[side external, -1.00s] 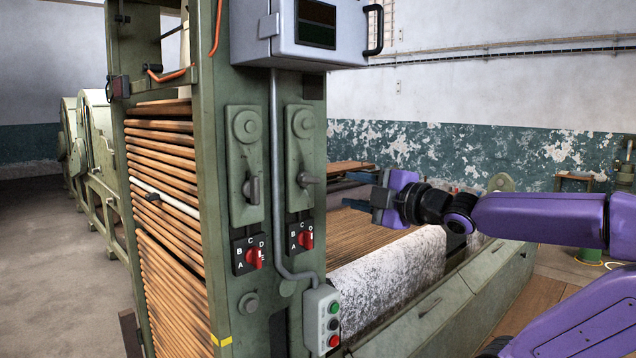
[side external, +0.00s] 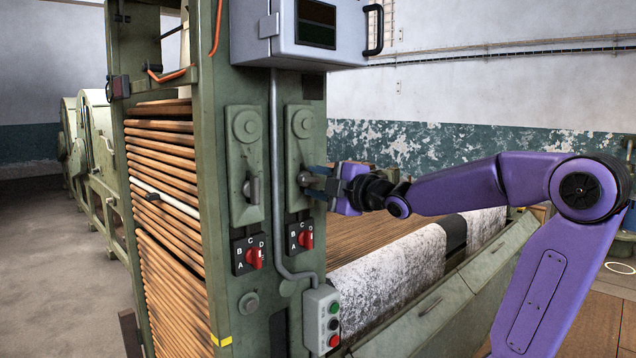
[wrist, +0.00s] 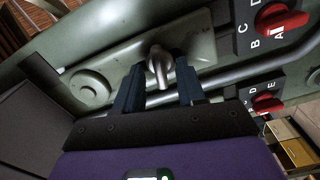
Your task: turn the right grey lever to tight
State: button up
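The right grey lever (side external: 304,179) sits on the right green plate (side external: 301,140) of the machine post. Its handle (wrist: 159,66) shows in the wrist view between my two fingers. My gripper (side external: 316,183) has come up to this lever from the right. In the wrist view my gripper (wrist: 157,80) is open, with one finger on each side of the handle and gaps visible between. The fingers hide part of the lever in the side view. The left grey lever (side external: 252,190) points roughly upright on its own plate. I see no readable "tight" mark.
Below the levers are red selector knobs, the left (side external: 254,258) and the right (side external: 306,239), with letters around them. A grey conduit (side external: 275,170) runs between the plates to a push-button box (side external: 322,318). A grey cabinet (side external: 300,35) hangs above.

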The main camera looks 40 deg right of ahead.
jog(key=shift+w, duration=0.2)
grip_shut()
